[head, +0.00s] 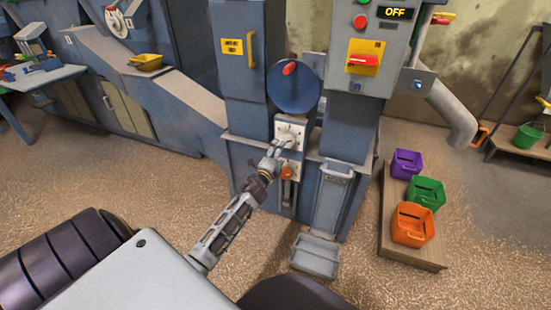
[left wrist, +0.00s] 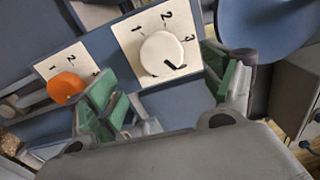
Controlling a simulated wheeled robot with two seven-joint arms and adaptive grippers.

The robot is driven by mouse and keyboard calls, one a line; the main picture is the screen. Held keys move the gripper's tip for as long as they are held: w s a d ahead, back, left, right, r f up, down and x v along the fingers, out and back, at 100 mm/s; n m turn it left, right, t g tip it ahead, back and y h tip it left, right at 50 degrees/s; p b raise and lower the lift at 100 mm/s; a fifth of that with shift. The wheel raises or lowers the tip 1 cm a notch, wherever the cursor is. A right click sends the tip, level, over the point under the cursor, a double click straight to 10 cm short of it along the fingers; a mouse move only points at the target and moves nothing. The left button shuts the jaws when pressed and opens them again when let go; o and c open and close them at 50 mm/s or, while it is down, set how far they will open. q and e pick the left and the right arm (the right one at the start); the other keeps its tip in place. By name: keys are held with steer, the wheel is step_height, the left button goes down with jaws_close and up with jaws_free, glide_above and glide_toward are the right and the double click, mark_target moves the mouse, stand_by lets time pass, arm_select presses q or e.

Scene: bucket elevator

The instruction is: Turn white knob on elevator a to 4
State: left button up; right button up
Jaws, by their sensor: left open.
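The white knob (left wrist: 161,53) sits on a pale square dial plate with 1, 2 and 3 around its upper edge. A dark mark shows at the knob's lower right; I cannot tell which number it stands for. In the head view, the dial plate (head: 291,130) is on the blue elevator front, below the blue wheel. My left gripper (head: 276,150) is just in front of it. In the left wrist view, my left gripper's green-padded fingers (left wrist: 166,92) are open and empty, one each side below the knob; contact is not visible. My right gripper is not in view.
An orange knob (left wrist: 66,88) on its own numbered plate is beside the left finger. The blue wheel (head: 293,87) is just above the dial. A grey tray (head: 315,256) is low in front. Purple, green and orange buckets (head: 413,225) stand on a platform at right.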

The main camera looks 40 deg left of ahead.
arm_select(q)
steer(key=shift+v, duration=1.4)
